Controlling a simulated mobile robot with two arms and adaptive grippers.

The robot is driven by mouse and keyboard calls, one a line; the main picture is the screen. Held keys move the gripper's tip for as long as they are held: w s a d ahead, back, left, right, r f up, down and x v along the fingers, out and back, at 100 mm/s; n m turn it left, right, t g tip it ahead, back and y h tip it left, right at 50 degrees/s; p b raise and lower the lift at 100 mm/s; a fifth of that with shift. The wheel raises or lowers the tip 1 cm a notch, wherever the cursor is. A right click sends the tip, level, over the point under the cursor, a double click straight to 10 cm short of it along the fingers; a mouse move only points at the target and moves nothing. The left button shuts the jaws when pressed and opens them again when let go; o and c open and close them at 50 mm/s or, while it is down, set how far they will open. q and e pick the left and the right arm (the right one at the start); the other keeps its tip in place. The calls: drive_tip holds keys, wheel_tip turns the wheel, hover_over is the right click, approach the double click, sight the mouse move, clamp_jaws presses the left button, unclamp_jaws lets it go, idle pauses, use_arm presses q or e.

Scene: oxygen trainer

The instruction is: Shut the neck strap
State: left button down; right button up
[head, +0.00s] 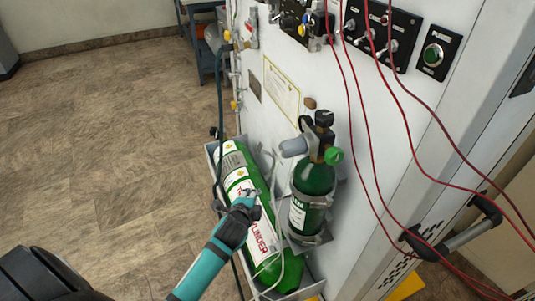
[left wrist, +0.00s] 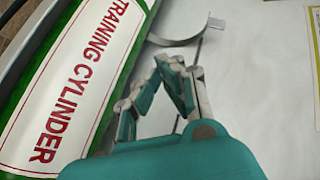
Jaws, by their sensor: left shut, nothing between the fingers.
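The large green training cylinder (head: 262,222) rests in a grey cradle against the white panel; its red-lettered white label (left wrist: 75,75) fills the left of the left wrist view. A thin grey curved strap (left wrist: 183,38) stands out beside the cylinder near the top of that view, its free end bent over the white panel, apart from my fingers. I cannot tell whether this is the neck strap. My left gripper (head: 252,195) is in front of the large cylinder. In the left wrist view its fingers (left wrist: 176,66) come together with nothing between them. My right gripper is out of view.
A smaller green cylinder (head: 314,178) with a black valve and green knob stands upright in a bracket to the right. Red cables (head: 372,150) hang across the panel (head: 385,120). A door handle (head: 455,238) is at right. The tiled floor (head: 100,130) at left is clear.

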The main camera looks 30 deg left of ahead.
use_arm(q)
drive_tip(key=w+a+r+m+t, duration=0.1)
drive_tip(key=w+m, duration=0.1)
drive_tip(key=w, duration=0.6)
drive_tip(key=w+a+r+m+t+b, duration=0.1)
drive_tip(key=w+a+m+t, duration=0.1)
drive_tip(key=w, duration=0.7)
drive_tip(key=shift+a+m, duration=0.25)
drive_tip(key=shift+m, duration=0.55)
drive_tip(key=shift+s+a+r, duration=0.1)
